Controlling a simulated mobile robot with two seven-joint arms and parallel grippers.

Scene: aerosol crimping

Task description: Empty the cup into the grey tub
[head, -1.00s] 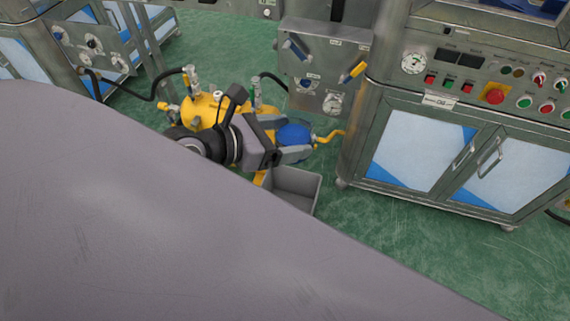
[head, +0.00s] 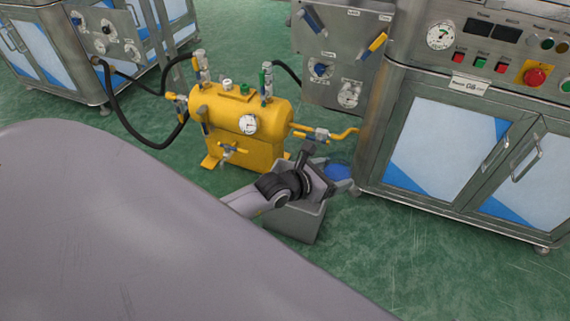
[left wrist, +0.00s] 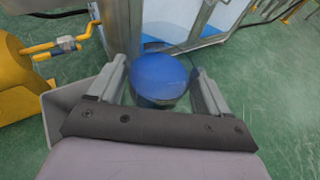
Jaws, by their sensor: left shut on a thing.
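The grey tub (head: 301,226) stands on the floor, partly hidden by my left wrist and arm. In the head view the cup appears above and right of the tub. A grey tub wall (left wrist: 62,108) shows left of the gripper in the wrist view. My right gripper is not in view.
A yellow tank (head: 243,150) with a gauge, valves and pipes stands behind and left of the tub. A steel cabinet (head: 400,190) with a control panel stands to the right. Green floor (head: 420,265) is clear in front of the cabinet.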

